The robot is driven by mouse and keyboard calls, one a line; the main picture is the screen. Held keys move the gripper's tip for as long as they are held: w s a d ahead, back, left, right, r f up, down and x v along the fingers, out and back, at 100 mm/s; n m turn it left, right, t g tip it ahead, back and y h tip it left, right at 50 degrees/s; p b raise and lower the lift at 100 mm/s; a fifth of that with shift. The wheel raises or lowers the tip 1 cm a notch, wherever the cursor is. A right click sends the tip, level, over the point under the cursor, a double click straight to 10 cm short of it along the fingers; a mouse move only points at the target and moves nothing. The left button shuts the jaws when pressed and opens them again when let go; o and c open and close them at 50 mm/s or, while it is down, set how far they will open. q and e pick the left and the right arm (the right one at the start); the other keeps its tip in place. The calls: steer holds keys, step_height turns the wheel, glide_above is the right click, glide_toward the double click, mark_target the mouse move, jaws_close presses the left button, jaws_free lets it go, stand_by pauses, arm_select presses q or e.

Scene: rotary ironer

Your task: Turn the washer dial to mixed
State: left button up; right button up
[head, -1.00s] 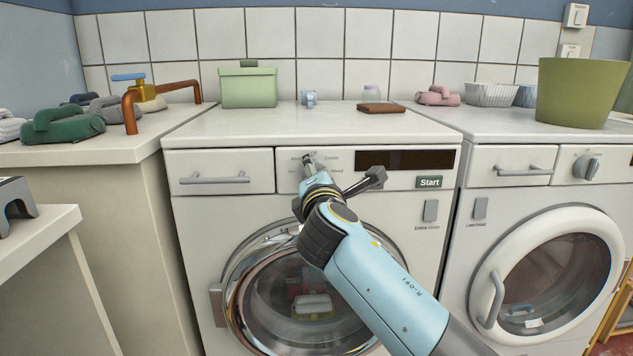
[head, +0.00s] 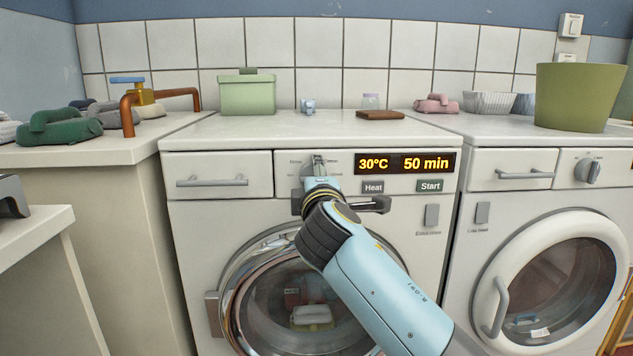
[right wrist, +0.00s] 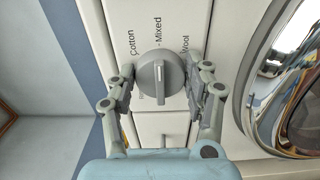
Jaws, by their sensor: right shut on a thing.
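The washer dial (right wrist: 159,76) is a round grey knob with a raised ridge and a pale line. In the right wrist view its ridge is roughly in line with the Mixed label (right wrist: 160,32); I cannot tell which end is the pointer. Cotton (right wrist: 132,42) is to its left and Wool (right wrist: 186,44) to its right. My right gripper (right wrist: 160,90) is shut on the dial, one finger on each side. In the head view the gripper (head: 319,170) partly hides the dial. The washer's display (head: 405,163) is lit and reads 30°C and 50 min. My left gripper is out of view.
Heat (head: 373,187) and Start (head: 429,186) buttons sit right of the dial. A drawer handle (head: 212,181) is left of it, the round glass door (head: 300,290) below. A second machine (head: 512,170) stands at the right. A green box (head: 247,95) stands on the washer top.

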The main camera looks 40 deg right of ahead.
steer(key=o, duration=1.1)
steer(key=shift+o, duration=0.2)
steer(key=shift+s, duration=0.1)
steer(key=v, duration=0.7)
steer(key=shift+a, duration=0.15)
steer(key=shift+s, duration=0.15)
